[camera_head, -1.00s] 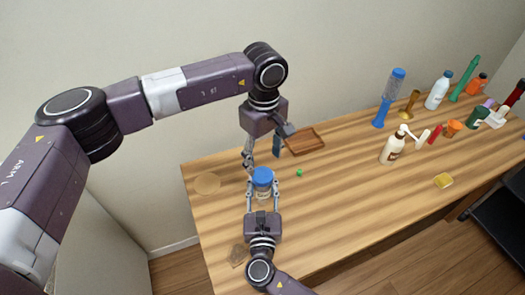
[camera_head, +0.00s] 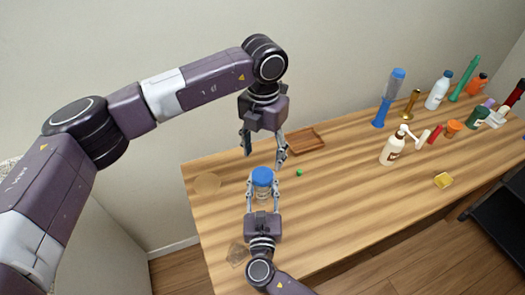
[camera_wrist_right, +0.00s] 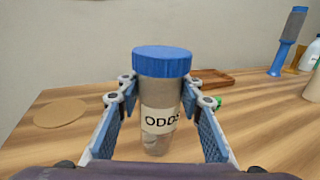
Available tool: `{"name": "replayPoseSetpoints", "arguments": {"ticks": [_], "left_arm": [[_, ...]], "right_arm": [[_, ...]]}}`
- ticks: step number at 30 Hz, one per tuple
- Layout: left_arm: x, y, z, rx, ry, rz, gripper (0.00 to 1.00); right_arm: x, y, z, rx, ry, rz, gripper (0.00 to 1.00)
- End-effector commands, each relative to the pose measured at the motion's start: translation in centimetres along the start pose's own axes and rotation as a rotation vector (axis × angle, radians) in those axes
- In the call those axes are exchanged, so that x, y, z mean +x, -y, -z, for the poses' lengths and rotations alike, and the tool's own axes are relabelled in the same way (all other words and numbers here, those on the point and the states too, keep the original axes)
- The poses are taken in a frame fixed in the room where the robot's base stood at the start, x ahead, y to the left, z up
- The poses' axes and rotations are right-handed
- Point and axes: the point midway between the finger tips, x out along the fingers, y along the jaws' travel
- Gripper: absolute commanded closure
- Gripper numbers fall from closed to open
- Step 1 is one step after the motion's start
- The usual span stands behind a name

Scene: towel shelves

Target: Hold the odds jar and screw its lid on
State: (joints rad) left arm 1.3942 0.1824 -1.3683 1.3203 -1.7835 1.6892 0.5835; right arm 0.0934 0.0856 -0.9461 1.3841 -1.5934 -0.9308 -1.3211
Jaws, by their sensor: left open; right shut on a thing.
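The odds jar (camera_wrist_right: 160,115) is a clear, greyish jar with a white "ODDS" label, held roughly upright. A blue lid (camera_wrist_right: 162,61) sits on its mouth; how tightly it is screwed I cannot tell. In the head view the lid (camera_head: 262,174) hides most of the jar. My right gripper (camera_head: 263,190) is shut on the jar's sides from the front, below the lid. My left gripper (camera_head: 264,152) is open and empty, pointing down, just above and behind the lid. Its fingers are spread and seem clear of the lid. The wrist view does not show it.
A brown wooden tray (camera_head: 307,140) lies behind, with a small green piece (camera_head: 299,172) near it. A round tan mat (camera_head: 207,184) is at left. Several bottles, including a white pump bottle (camera_head: 392,150), stand at right. The table's middle is clear.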

Motion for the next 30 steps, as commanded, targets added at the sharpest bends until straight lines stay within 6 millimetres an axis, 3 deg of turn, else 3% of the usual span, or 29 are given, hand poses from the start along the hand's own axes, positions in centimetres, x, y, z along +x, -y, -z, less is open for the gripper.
{"name": "replayPoseSetpoints", "arguments": {"ticks": [6,12,25,30], "left_arm": [[-0.2,0.0,0.1,-0.338,-0.001,0.001,0.43],[-0.4,-0.1,0.1,-0.497,-0.002,0.001,0.43],[-0.3,-0.1,0.1,-0.525,-0.002,0.0,0.43],[1.2,-0.1,0.1,-0.525,-0.003,0.0,0.43]], "right_arm": [[0.0,0.0,0.0,0.0,0.0,0.0,1.0],[0.0,0.0,0.0,0.0,0.0,0.0,1.0],[0.0,0.0,0.0,0.0,0.0,0.0,1.0],[0.0,0.0,0.0,0.0,0.0,0.0,1.0]]}}
